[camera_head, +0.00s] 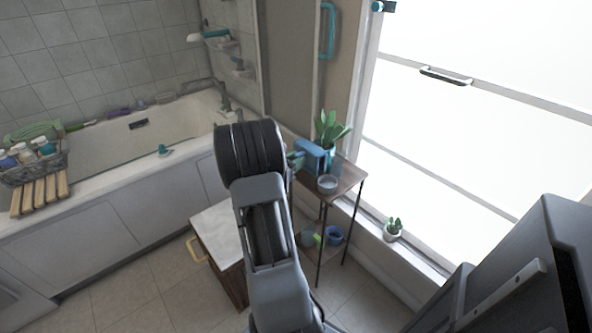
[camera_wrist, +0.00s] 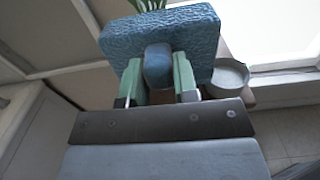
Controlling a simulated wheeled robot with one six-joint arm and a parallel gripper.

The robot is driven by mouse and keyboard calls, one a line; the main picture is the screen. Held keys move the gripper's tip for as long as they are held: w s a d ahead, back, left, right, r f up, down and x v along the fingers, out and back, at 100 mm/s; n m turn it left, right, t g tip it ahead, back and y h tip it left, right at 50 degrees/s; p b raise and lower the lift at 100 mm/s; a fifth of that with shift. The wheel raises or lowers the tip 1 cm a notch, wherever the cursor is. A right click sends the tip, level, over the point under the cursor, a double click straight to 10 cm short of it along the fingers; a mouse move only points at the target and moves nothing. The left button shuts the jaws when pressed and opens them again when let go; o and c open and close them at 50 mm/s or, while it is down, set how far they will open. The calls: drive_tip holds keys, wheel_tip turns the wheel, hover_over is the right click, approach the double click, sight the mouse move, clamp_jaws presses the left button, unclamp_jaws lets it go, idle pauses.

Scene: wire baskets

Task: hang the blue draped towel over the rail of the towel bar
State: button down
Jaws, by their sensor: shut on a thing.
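The blue towel (camera_head: 311,154) is a folded, textured piece. It appears above the small shelf table, next to a plant. In the wrist view the towel (camera_wrist: 190,32) spreads wide beyond my fingers, with a thick blue part between them. My gripper (camera_head: 299,158) is shut on that part; its green fingers (camera_wrist: 158,68) press on both sides. My arm hides part of the scene behind it. I cannot make out a towel bar with certainty; an upright teal bar (camera_head: 328,31) is on the back wall.
The shelf table (camera_head: 350,176) holds a plant (camera_head: 329,128) and a grey bowl (camera_head: 327,184); a blue pot (camera_head: 334,235) is on its lower level. A white-topped cabinet (camera_head: 219,229) stands left of my arm. The bathtub (camera_head: 95,150) is at left, a bright window (camera_head: 480,130) at right.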

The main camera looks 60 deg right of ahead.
drive_tip(key=shift+w+d+f, duration=0.15)
drive_tip(key=shift+f, duration=0.15)
drive_tip(key=shift+w+d+f+b, duration=0.15)
drive_tip(key=shift+f+b, duration=0.55)
drive_tip(key=shift+f, duration=0.9)
drive_tip(key=shift+f, duration=0.1)
drive_tip(key=shift+f, duration=0.15)
drive_tip(key=c, duration=0.9)
unclamp_jaws()
